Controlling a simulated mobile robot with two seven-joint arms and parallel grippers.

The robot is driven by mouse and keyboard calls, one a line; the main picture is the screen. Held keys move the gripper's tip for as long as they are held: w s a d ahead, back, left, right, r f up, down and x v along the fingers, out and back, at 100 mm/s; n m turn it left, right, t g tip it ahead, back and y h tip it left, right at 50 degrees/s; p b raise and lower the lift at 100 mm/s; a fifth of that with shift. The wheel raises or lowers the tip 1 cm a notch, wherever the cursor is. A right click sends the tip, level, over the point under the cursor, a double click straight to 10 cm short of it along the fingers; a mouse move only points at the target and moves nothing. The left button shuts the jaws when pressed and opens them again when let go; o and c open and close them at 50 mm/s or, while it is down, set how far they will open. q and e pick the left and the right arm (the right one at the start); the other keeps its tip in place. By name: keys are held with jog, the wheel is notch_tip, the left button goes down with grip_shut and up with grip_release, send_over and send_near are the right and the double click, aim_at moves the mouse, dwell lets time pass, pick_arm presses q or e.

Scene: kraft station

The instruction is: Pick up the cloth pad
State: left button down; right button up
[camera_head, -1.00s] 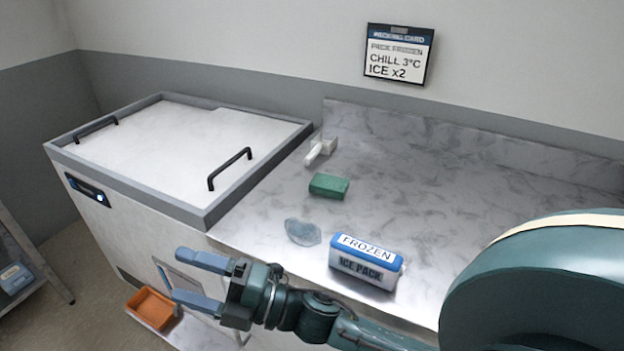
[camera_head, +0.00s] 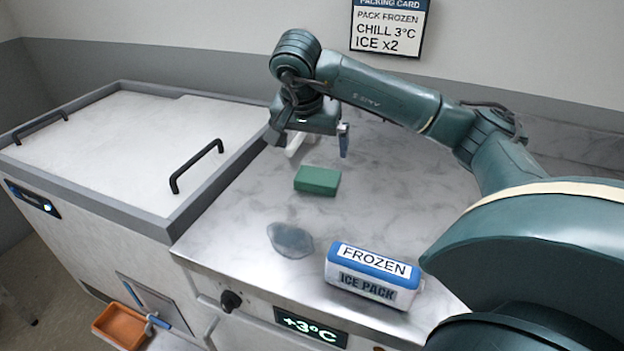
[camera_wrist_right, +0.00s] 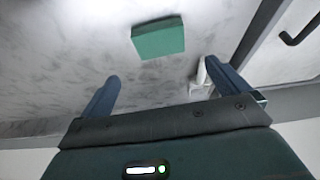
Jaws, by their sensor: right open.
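The cloth pad appears to be the green rectangular pad (camera_head: 317,180), lying flat on the marble-look counter. It also shows in the right wrist view (camera_wrist_right: 159,38), beyond the fingertips and roughly between their lines. My right gripper (camera_head: 312,146) is raised over the back of the counter, behind the pad, pointing down. The pad is apart from both fingers. My left gripper is not in view.
A white object (camera_head: 300,146) stands behind the pad, partly hidden by my gripper. A bluish wet-looking patch (camera_head: 290,240) and an ice pack (camera_head: 372,276) lie nearer the front edge. A lidded chest with black handles (camera_head: 197,166) borders the counter's left.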

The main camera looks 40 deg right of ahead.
aim_at(318, 176)
jog(key=x, duration=1.1)
jog(key=shift+a+f+p, duration=0.1)
jog(key=shift+f+p, duration=0.3)
jog(key=shift+c, duration=0.6)
jog(key=c, duration=0.6)
